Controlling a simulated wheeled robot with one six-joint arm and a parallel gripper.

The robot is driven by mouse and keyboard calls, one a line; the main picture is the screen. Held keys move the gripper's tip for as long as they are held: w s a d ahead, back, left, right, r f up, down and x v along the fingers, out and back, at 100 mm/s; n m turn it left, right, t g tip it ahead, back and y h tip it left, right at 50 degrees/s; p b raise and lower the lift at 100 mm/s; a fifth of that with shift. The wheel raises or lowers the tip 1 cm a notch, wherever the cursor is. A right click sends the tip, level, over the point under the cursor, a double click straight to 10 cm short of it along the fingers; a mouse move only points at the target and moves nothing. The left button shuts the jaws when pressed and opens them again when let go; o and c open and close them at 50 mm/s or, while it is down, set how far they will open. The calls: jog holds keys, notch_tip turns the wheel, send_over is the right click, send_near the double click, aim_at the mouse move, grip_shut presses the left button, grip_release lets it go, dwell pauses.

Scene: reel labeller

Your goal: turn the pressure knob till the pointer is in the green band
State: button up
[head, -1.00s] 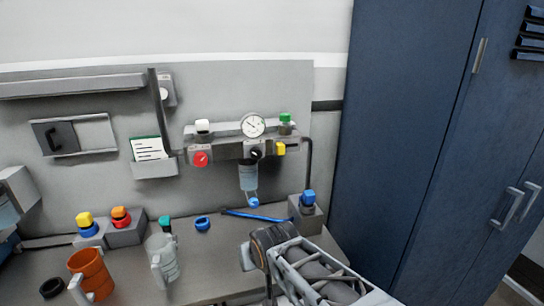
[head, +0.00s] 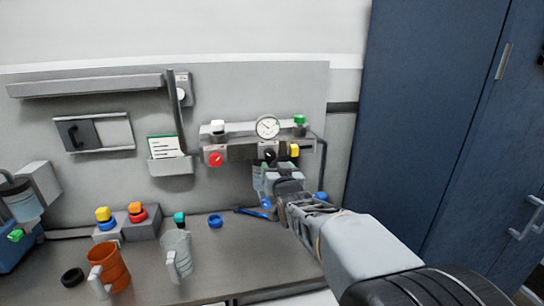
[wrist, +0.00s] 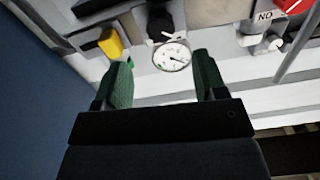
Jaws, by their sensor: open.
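The pressure knob (head: 269,155) is black with a light mark and sits on the grey manifold below the round white gauge (head: 267,127). In the wrist view the gauge (wrist: 172,55) shows between my fingertips, with the black knob (wrist: 160,25) beyond it. A small green patch shows at the gauge's lower left rim there; the dark pointer appears to lie toward the lower right, apart from the green. My gripper (head: 280,172) is just below and in front of the knob in the head view. Its green-padded fingers (wrist: 164,78) are apart and empty.
A red knob (head: 215,159) and a yellow knob (head: 294,150) flank the black one. A green cap (head: 299,119) and white cap (head: 218,127) stand above. Mugs, including an orange one (head: 108,268), stand on the bench left. A blue cabinet (head: 430,120) stands right.

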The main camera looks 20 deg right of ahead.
aim_at(271, 157)
jog(key=w+p, duration=0.1)
jog(key=w, duration=0.2)
jog(key=w+d, duration=0.1)
jog(key=w, duration=0.3)
jog(key=shift+w+d+p, duration=0.15)
jog(key=shift+d+p, duration=0.05)
jog(key=shift+p, duration=0.15)
jog(key=c, duration=0.9)
jog(key=shift+f+m+b, duration=0.1)
jog(key=shift+m+b, duration=0.2)
jog(key=shift+b, duration=0.15)
